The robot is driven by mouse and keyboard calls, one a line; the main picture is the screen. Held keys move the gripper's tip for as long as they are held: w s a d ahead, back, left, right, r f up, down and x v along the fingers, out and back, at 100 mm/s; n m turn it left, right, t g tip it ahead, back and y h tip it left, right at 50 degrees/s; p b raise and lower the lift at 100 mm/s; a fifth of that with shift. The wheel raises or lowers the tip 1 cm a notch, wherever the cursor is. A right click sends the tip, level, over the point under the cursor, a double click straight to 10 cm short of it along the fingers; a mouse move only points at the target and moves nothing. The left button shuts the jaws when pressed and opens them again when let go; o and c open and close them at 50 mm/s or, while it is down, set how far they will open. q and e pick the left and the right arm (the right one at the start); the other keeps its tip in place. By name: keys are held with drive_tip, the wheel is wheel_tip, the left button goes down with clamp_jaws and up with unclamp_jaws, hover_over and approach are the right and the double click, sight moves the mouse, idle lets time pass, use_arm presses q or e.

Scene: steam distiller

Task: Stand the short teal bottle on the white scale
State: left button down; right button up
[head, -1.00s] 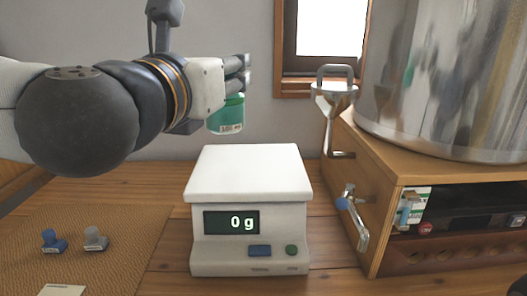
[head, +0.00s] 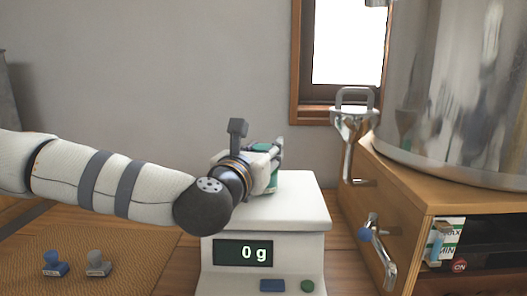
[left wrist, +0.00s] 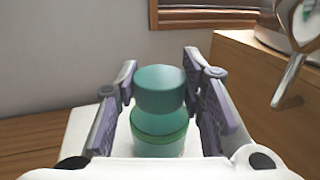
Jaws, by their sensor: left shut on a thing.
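The short teal bottle (head: 273,183) is upright in my left gripper (head: 277,152), over the platform of the white scale (head: 302,207). The gripper is shut on the bottle, and its arm and fingers hide much of it. In the left wrist view the bottle's teal cap (left wrist: 160,90) shows between the two purple-padded fingers, with the scale's white top (left wrist: 80,130) behind and below. The scale's display reads 0 g. I cannot tell whether the bottle's base touches the platform. My right gripper is not in view.
A wooden cabinet (head: 410,215) with a metal tap and a large steel vessel (head: 455,90) stands close on the right. A blue stamp (head: 55,264) and a grey stamp (head: 98,264) stand on the woven mat at the left.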

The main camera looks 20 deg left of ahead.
use_arm(q)
drive_tip(key=shift+f, duration=0.25)
drive_tip(key=c, duration=1.1)
unclamp_jaws()
drive_tip(key=shift+o, duration=0.2)
drive_tip(key=shift+r, duration=0.15)
